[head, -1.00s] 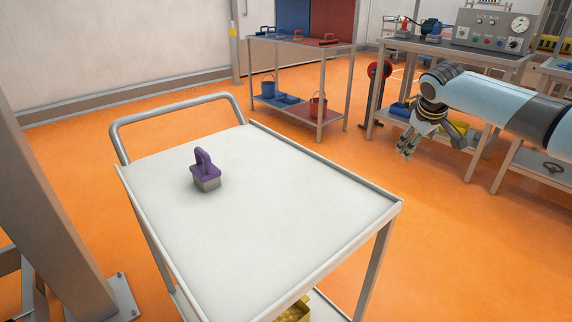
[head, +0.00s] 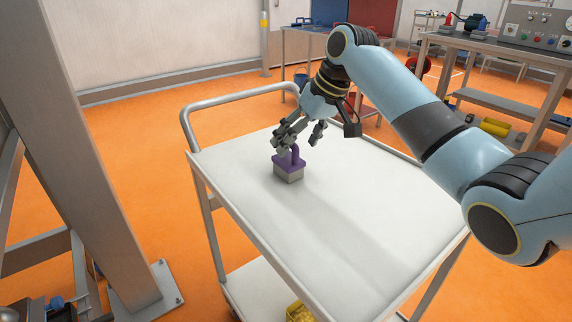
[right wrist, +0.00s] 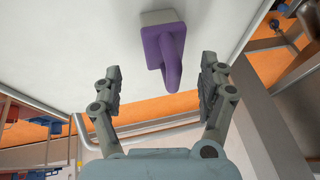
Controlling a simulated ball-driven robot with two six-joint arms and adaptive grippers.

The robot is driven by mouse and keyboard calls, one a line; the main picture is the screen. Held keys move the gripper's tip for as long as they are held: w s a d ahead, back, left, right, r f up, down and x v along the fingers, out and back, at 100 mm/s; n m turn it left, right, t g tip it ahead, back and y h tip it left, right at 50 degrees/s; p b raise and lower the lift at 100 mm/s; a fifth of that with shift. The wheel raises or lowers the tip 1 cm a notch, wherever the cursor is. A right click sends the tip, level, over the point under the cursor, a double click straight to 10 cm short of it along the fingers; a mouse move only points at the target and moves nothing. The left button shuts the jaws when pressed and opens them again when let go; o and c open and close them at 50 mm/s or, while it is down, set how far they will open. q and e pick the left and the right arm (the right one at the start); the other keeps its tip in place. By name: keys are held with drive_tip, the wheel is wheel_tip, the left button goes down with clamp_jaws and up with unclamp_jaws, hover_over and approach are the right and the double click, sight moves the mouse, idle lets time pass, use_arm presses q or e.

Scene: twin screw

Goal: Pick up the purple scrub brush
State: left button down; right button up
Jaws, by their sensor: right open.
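The purple scrub brush (head: 289,166) stands upright on the white cart top (head: 340,200), with its handle up and its pale bristle block down. My right gripper (head: 300,136) is open just above and behind the brush in the head view, partly in front of its handle. In the right wrist view the brush (right wrist: 162,50) lies ahead of the two spread fingers (right wrist: 160,90), with its handle pointing toward the gap between them. The fingers look clear of the brush. My left gripper is in neither view.
The cart has a raised rim and a tubular push handle (head: 187,118) at its far left end. A grey steel post (head: 85,130) stands left of the cart. Workbenches (head: 500,60) stand behind. The rest of the cart top is clear.

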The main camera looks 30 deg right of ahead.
sight(286, 156)
drive_tip(key=x, duration=0.2)
drive_tip(key=b+x, duration=0.1)
drive_tip(key=x, duration=0.1)
drive_tip(key=shift+w+a+f, duration=0.2)
drive_tip(key=shift+a+f, duration=0.05)
drive_tip(key=shift+a, duration=0.1)
drive_tip(key=shift+w+f, duration=0.1)
drive_tip(key=shift+f, duration=0.1)
drive_tip(key=shift+c, duration=2.7)
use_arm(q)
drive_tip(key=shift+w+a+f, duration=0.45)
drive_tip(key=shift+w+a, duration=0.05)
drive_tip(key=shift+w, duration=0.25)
use_arm(e)
drive_tip(key=c, duration=0.7)
drive_tip(key=shift+r, duration=0.15)
drive_tip(key=shift+c, duration=0.2)
